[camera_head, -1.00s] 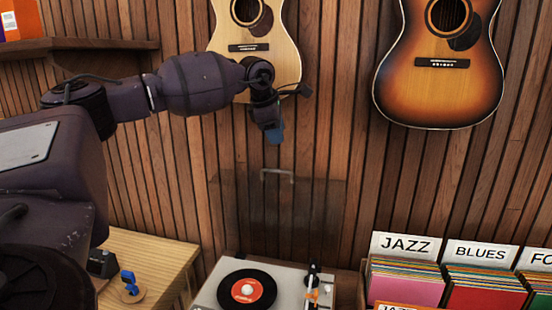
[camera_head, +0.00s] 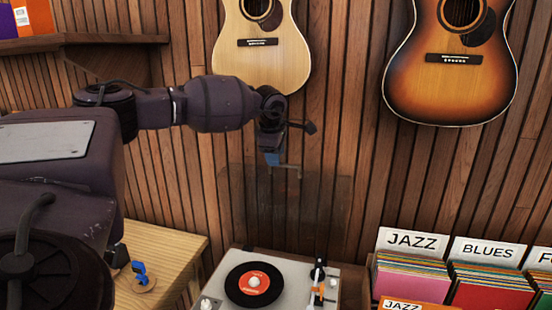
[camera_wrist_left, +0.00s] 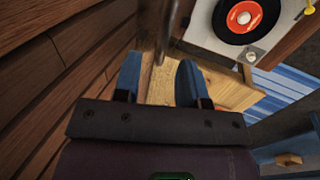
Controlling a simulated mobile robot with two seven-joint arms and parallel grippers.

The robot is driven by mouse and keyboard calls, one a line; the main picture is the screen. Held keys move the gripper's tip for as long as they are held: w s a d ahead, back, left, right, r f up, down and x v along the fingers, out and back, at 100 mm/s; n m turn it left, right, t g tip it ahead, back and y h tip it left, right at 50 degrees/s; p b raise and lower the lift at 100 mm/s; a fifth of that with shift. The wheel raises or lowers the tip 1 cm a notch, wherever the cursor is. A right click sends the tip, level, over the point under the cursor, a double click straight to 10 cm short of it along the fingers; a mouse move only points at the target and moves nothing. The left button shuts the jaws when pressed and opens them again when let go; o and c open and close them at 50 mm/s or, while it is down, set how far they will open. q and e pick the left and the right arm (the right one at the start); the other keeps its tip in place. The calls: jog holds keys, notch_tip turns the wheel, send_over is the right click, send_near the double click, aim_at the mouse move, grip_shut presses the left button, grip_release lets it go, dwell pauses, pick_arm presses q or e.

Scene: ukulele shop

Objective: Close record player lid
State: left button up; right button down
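The record player (camera_head: 215,290) stands at the bottom middle of the head view, with a black record (camera_head: 240,285) with a red label on it. Its transparent lid (camera_head: 315,205) stands open and upright behind, with a small handle at the top edge. My left gripper (camera_head: 271,158) is at the lid's top edge, beside the handle. In the left wrist view its two blue fingers (camera_wrist_left: 158,80) are apart, and a thin greyish bar, apparently the lid's edge or handle, passes between or just beyond them. The record player (camera_wrist_left: 205,20) shows there at upper right. My right gripper is not in view.
Record crates labelled JAZZ (camera_head: 412,240) and BLUES (camera_head: 487,251) stand right of the player. A wooden table (camera_head: 165,245) is at left. Two guitars (camera_head: 262,55) hang on the slatted wall behind. A shelf (camera_head: 85,40) is at upper left.

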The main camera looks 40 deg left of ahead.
pick_arm(q)
jog(key=shift+x, duration=1)
grip_shut()
